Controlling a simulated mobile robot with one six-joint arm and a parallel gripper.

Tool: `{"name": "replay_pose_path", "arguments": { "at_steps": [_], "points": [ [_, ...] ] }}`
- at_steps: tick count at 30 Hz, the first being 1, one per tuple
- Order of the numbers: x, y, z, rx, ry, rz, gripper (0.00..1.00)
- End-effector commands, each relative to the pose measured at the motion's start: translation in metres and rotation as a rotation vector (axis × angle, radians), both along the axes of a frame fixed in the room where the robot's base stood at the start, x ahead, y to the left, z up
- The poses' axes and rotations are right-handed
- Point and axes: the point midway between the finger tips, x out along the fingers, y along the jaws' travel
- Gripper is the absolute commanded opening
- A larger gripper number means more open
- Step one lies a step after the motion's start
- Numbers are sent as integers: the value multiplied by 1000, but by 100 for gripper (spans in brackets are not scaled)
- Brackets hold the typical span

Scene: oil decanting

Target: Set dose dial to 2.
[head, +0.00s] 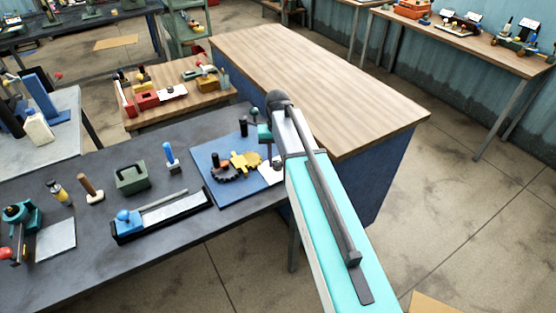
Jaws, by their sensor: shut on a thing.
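My arm crosses the head view from the lower right up to the workbench (200,265), and its wrist is over the bench's right end. My gripper (276,160) is small and mostly covered by the arm, low beside the right edge of a blue board (207,181). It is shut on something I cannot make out. I cannot pick out a dose dial or its numbers. On the board are a yellow gear-like part (243,162), a dark toothed ring (226,174) and a white card (268,175), partly hidden by the arm.
Left of the board are a blue-handled tool (170,157), a green box (131,178), a long tray with a blue knob (165,217) and a wooden-handled tool (89,188). A bare wooden-topped table (335,80) stands behind the arm.

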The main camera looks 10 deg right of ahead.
Motion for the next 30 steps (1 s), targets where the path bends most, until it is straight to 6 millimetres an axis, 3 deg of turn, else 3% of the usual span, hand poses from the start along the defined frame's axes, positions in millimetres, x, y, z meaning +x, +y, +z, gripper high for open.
{"name": "replay_pose_path", "arguments": {
  "at_steps": [6,7,10,22,30],
  "points": [
    [1,0,1,-1,-4,1,7],
    [1,0,1,-1,-4,1,34],
    [1,0,1,0,-3,1,48],
    [1,0,2,0,-2,1,48],
    [1,0,17,0,-3,1,48]
  ]
}}
